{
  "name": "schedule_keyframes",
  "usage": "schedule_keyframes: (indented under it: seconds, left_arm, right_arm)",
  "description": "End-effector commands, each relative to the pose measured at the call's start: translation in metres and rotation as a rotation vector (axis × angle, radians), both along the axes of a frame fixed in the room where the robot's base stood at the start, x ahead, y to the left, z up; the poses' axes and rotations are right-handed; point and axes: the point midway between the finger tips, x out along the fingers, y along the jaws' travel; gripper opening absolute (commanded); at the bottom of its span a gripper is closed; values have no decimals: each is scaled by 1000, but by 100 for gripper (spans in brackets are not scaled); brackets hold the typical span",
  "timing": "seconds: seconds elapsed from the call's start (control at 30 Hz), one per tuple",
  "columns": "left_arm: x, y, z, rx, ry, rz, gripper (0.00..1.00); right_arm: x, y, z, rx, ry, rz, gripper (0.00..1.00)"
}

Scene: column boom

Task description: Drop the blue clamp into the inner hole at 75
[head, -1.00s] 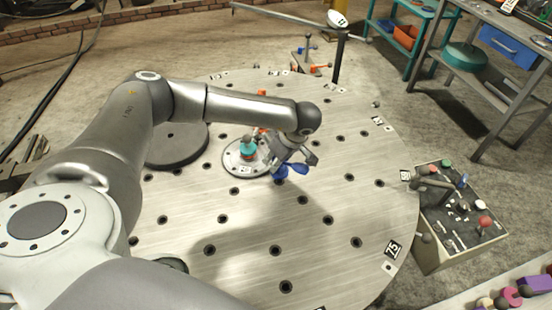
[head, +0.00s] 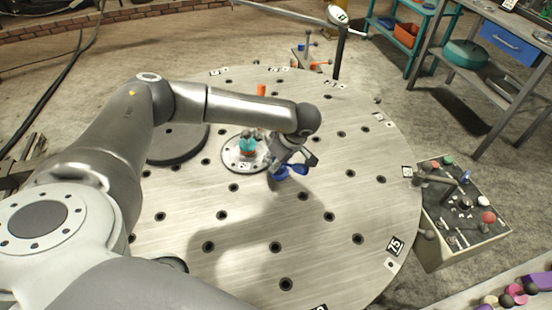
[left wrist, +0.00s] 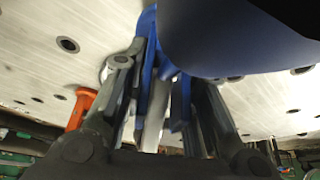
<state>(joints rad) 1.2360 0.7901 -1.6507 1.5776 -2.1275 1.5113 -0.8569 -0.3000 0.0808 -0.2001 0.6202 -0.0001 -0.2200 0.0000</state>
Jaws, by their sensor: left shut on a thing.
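My left gripper (head: 284,167) is shut on the blue clamp (head: 292,172) above the round metal table, just right of the hub plate. In the left wrist view, blue parts of the clamp (left wrist: 150,60) show between the fingers, and a large blue part fills the top right. The 75 label (head: 395,247) is at the table's lower right rim. Several dark holes run inward from it, including an outer one (head: 358,239) and one nearer the centre (head: 303,196). The clamp appears raised off the surface; its exact height is unclear. My right gripper is not in view.
The hub plate (head: 232,163) carries a teal-topped piece (head: 247,146). A dark disc (head: 178,146) lies to its left. An orange piece (head: 262,90) stands near the far rim. A control box (head: 470,245) stands beside the table at right. The table's lower right is clear.

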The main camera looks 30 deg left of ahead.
Motion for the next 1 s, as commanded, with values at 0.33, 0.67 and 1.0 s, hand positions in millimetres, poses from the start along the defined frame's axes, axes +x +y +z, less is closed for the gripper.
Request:
schedule_keyframes:
  seconds: [0.33,0.67,1.0]
  left_arm:
    - [1,0,-10,0,-2,0,2]
    - [1,0,-20,0,-2,0,2]
    - [1,0,-21,0,-2,0,34]
  right_arm:
    - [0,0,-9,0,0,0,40]
    - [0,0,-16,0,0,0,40]
    - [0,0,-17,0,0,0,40]
